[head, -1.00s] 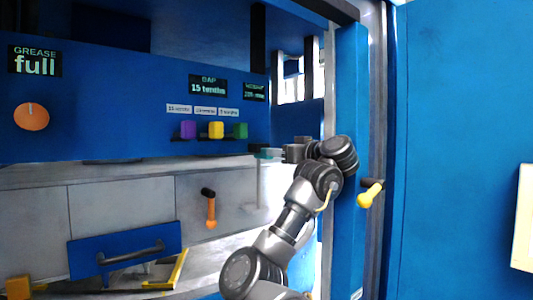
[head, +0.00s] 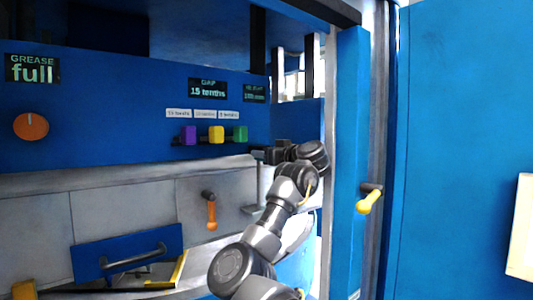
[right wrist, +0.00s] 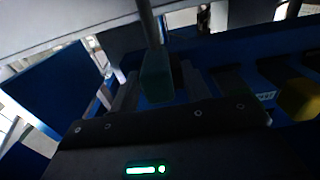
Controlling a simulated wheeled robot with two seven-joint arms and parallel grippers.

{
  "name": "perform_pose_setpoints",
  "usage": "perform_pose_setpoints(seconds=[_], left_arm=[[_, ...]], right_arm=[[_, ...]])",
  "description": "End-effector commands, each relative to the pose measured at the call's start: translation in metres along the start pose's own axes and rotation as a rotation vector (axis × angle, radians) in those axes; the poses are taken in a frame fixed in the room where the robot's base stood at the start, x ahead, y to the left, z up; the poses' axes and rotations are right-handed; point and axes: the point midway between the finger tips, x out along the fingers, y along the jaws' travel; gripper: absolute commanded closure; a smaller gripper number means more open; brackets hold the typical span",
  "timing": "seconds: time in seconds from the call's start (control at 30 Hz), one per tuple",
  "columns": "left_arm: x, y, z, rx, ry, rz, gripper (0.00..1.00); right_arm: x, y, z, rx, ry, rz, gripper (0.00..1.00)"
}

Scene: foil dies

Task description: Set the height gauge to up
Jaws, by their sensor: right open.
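A grey post (head: 260,184) stands at the right end of the grey panel; I cannot tell for sure that it is the height gauge. In the right wrist view the post (right wrist: 149,22) carries a dark teal block (right wrist: 156,76) at its end. My right gripper (head: 256,153) is open at the top of this post. In the right wrist view its fingers (right wrist: 160,92) stand on either side of the teal block, without visible grip. In the head view the gripper hides the block. My left gripper is not in view.
Purple (head: 188,135), yellow (head: 216,135) and green (head: 240,133) blocks sit on the blue panel, left of my gripper. An orange-handled lever (head: 211,212), a blue drawer front (head: 127,250) and a blue door post (head: 352,160) with a yellow handle (head: 369,200) are nearby.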

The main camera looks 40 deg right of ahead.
Motion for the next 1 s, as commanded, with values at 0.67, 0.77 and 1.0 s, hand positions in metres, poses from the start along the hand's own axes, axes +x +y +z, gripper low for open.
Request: perform_pose_setpoints(seconds=[0.67,0.77,1.0], left_arm=[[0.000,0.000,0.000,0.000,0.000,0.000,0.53],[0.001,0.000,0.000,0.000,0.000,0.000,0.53],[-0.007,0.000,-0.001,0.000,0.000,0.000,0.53]], right_arm=[[-0.001,0.001,-0.008,-0.002,0.001,0.000,1.00],[-0.001,0.001,-0.030,-0.005,0.002,0.001,1.00],[-0.001,0.001,-0.089,-0.003,0.001,0.000,1.00]])
